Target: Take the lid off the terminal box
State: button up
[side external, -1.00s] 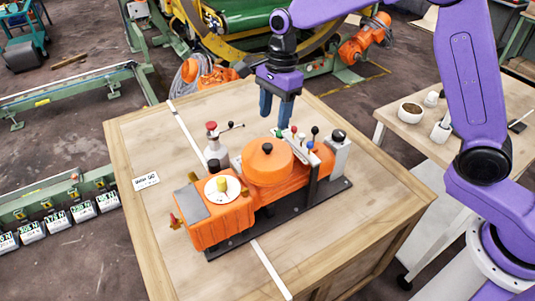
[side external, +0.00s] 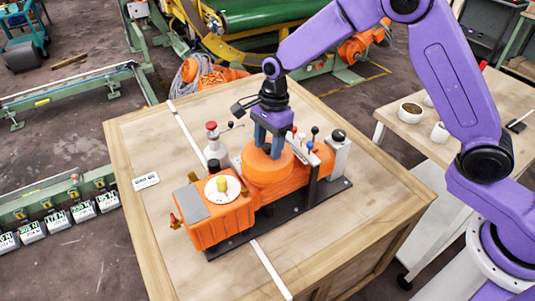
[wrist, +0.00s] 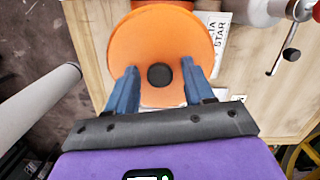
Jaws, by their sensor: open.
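The terminal box's round orange lid (side external: 252,166) sits on the orange machine (side external: 222,229) on the wooden crate top. In the wrist view the lid (wrist: 160,32) shows from above, with a dark round knob (wrist: 159,76) on it. My gripper (side external: 268,153) is low over the lid, pointing down. In the wrist view my gripper (wrist: 159,67) is open, with one blue finger on each side of the knob and a gap on both sides. In the side view the fingers hide the knob.
Several coloured-knob levers (side external: 308,138) and a grey post (side external: 338,158) stand right of the lid. A grey bottle-shaped part with a red cap (side external: 211,126) stands behind left. The crate top's front (side external: 340,235) is clear.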

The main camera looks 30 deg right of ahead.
grip_shut()
jog(key=shift+r, duration=0.1)
